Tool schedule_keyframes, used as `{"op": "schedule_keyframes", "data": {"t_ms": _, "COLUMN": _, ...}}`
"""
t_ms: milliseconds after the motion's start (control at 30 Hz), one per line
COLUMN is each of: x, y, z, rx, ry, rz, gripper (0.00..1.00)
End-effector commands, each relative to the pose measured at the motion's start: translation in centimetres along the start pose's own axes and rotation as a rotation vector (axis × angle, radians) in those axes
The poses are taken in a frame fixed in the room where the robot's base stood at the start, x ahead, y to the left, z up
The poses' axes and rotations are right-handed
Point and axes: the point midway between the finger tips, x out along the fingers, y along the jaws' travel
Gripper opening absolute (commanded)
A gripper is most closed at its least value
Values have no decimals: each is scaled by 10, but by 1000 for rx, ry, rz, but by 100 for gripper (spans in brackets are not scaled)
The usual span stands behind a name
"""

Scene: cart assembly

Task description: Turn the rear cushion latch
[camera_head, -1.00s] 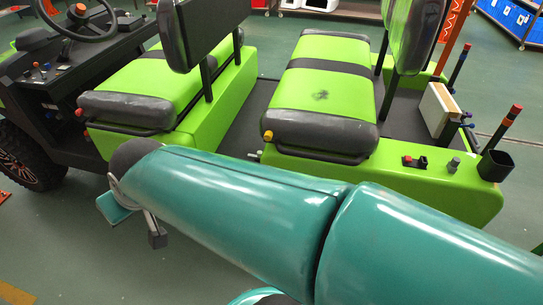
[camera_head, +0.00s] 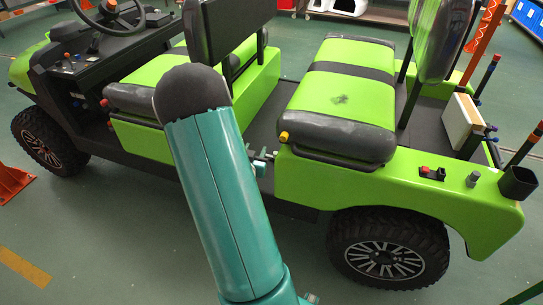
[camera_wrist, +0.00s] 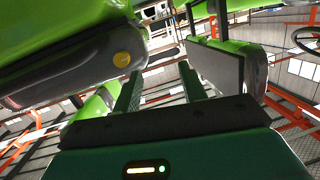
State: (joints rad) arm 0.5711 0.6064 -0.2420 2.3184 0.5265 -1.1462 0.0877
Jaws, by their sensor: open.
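The rear cushion latch has a yellow knob (camera_head: 284,137) at the front corner of the rear seat cushion (camera_head: 345,97), which is green with dark grey ends. The cushion lies flat on the green seat base. In the wrist view the yellow knob (camera_wrist: 122,60) shows at the upper left, under the grey cushion edge. My gripper (camera_wrist: 160,88) is open and empty, its two dark fingers reaching into the gap between the seats. The knob is left of the fingers and apart from them. In the head view, the gripper (camera_head: 263,155) shows partly, below and left of the knob.
The front seat (camera_head: 135,97) is left of the gap, and its backrest (camera_head: 222,30) stands close behind my arm. The rear backrest post (camera_head: 409,95) rises behind the cushion. A rear wheel (camera_head: 385,250) is below. Floor is clear in front of the cart.

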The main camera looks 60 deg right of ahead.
Motion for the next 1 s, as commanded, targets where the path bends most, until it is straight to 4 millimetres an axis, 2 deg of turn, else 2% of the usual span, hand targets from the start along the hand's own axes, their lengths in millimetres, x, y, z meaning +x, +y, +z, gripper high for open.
{"op": "schedule_keyframes", "data": {"t_ms": 33, "x": 6, "y": 21, "z": 8, "rx": -22, "ry": 36, "rz": 42, "gripper": 42}}
{"op": "schedule_keyframes", "data": {"t_ms": 100, "x": 10, "y": 42, "z": 12, "rx": -43, "ry": 91, "rz": 84, "gripper": 42}}
{"op": "schedule_keyframes", "data": {"t_ms": 233, "x": 12, "y": 63, "z": 14, "rx": -68, "ry": 151, "rz": 123, "gripper": 42}}
{"op": "schedule_keyframes", "data": {"t_ms": 467, "x": 24, "y": 67, "z": 11, "rx": -72, "ry": 165, "rz": 128, "gripper": 42}}
{"op": "schedule_keyframes", "data": {"t_ms": 1000, "x": 94, "y": 74, "z": -1, "rx": -72, "ry": 164, "rz": 125, "gripper": 42}}
